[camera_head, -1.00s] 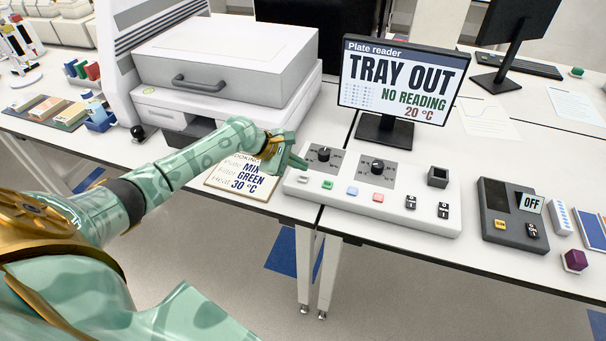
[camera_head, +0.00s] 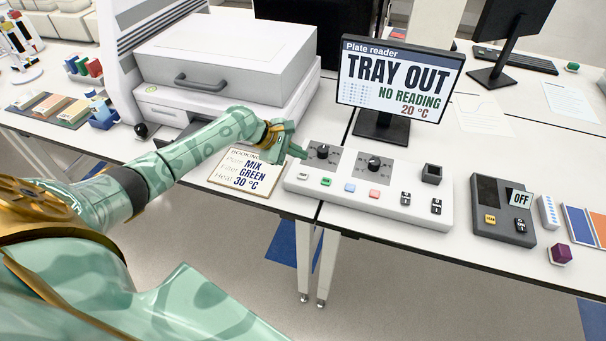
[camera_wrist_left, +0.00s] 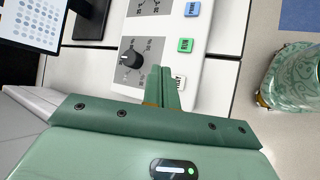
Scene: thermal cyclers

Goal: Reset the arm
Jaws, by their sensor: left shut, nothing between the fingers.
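My left gripper (camera_head: 301,153) is shut and empty, above the left end of the white control panel (camera_head: 420,208), near its left knob (camera_head: 322,151). In the left wrist view the shut fingers (camera_wrist_left: 167,72) point over the panel, beside a black knob (camera_wrist_left: 130,59) and near a green button (camera_wrist_left: 185,45). I cannot tell whether the fingertips touch the panel. The left arm reaches in from the left, over the table's front edge. My right gripper is not in view in the head view; part of a green patterned limb shows at the right of the left wrist view.
The plate reader (camera_head: 225,60) stands behind the arm. Its monitor (camera_head: 400,78) reads TRAY OUT, NO READING, 20 °C. A booking card (camera_head: 240,183) lies left of the panel.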

